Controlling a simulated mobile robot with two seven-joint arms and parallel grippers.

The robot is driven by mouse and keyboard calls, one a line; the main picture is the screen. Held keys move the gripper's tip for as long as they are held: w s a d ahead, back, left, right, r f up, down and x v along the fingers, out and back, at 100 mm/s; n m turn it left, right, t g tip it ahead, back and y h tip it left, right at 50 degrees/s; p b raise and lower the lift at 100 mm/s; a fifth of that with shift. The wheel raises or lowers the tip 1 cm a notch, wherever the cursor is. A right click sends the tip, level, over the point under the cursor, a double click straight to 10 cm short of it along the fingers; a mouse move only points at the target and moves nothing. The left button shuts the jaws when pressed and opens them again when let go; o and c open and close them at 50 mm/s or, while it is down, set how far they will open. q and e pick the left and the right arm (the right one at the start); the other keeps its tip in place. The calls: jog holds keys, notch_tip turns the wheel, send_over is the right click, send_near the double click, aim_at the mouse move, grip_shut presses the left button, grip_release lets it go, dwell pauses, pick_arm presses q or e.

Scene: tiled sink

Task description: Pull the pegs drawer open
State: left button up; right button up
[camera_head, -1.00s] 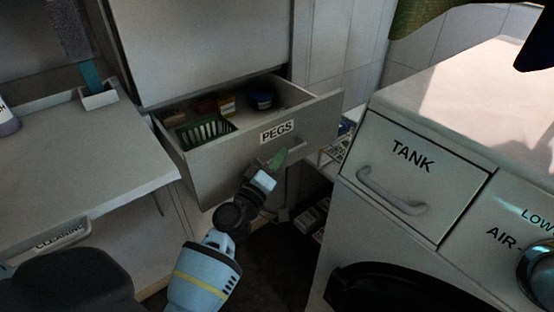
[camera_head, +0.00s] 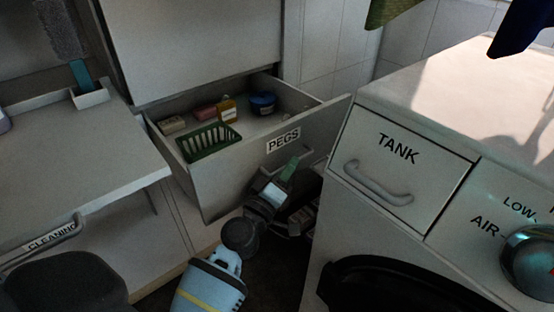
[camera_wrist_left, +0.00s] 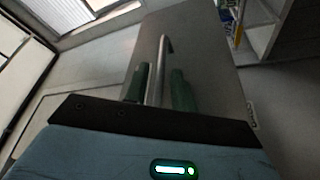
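The pegs drawer (camera_head: 233,172), a grey-white drawer labelled PEGS, stands well out of its cabinet in the head view. Its bar handle (camera_head: 308,158) is on the front, below the label. My left gripper (camera_head: 291,168) is at this handle, its green fingers pointing at the drawer front. In the left wrist view the handle (camera_wrist_left: 160,62) runs between the two green fingers of the left gripper (camera_wrist_left: 161,86), which are close on either side of it. My right gripper is not in view.
The drawer holds a green basket (camera_head: 208,141), small boxes (camera_head: 227,110) and a blue round tin (camera_head: 263,103). The TANK cabinet (camera_head: 398,165) stands close to the right of the drawer front. A counter (camera_head: 75,165) with the CLEANING drawer (camera_head: 50,240) below is at left.

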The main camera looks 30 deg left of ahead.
pick_arm(q)
jog(key=shift+o, duration=0.2)
jog(key=shift+a, duration=0.2)
jog(key=shift+s, duration=0.1)
jog(key=b+v, duration=0.1)
jog(key=v, duration=0.7)
jog(key=shift+r+b, duration=0.2)
jog(key=shift+b, duration=0.1)
